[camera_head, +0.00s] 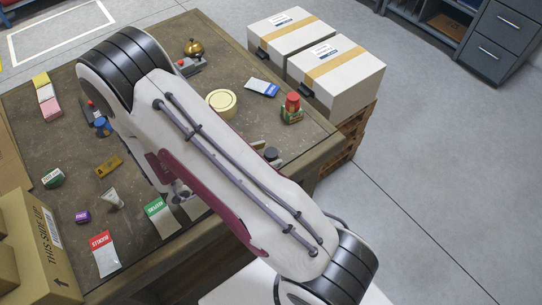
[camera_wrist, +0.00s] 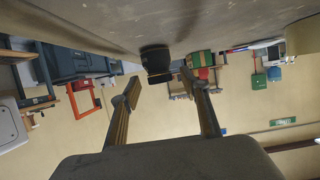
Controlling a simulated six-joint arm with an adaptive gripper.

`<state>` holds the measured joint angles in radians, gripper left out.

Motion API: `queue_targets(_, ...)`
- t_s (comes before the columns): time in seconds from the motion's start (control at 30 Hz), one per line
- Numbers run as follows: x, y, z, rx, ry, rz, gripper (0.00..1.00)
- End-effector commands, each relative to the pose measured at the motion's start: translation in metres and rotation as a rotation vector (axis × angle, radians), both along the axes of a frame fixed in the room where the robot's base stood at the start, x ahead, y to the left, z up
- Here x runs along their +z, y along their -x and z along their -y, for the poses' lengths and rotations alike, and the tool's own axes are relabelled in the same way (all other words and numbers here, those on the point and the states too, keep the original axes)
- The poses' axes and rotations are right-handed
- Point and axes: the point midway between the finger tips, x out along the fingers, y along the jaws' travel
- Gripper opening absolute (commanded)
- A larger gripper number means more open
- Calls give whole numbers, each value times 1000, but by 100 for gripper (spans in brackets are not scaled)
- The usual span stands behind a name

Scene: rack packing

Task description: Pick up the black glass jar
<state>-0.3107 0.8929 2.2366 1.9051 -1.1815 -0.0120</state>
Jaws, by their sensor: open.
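In the wrist view, the black glass jar (camera_wrist: 156,62) appears as a dark, rounded object against the tabletop, which shows at the top of the picture. My gripper (camera_wrist: 160,85) is open and empty, its two fingers spread. The jar lies just beyond the fingertips, roughly in line with the gap between them. In the head view, a small black-topped item (camera_head: 271,154) shows at the table's right edge, partly hidden by my arm; it looks like the same jar. My arm hides most of my gripper there.
A green and red item (camera_wrist: 200,60) is close beside the jar in the wrist view. The brown table (camera_head: 130,150) also holds a tape roll (camera_head: 221,103), a bell (camera_head: 194,47) and several small packets. White boxes (camera_head: 335,75) stand beyond the table. A cardboard box (camera_head: 42,245) is at left.

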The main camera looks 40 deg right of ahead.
Motion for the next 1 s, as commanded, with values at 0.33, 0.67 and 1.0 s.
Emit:
queue_targets(0.33, -9, 1, 23, -1, 1, -1, 46)
queue_targets(0.67, -9, 0, 24, 0, 1, 0, 46)
queue_targets(1.0, -9, 0, 24, 0, 1, 0, 7)
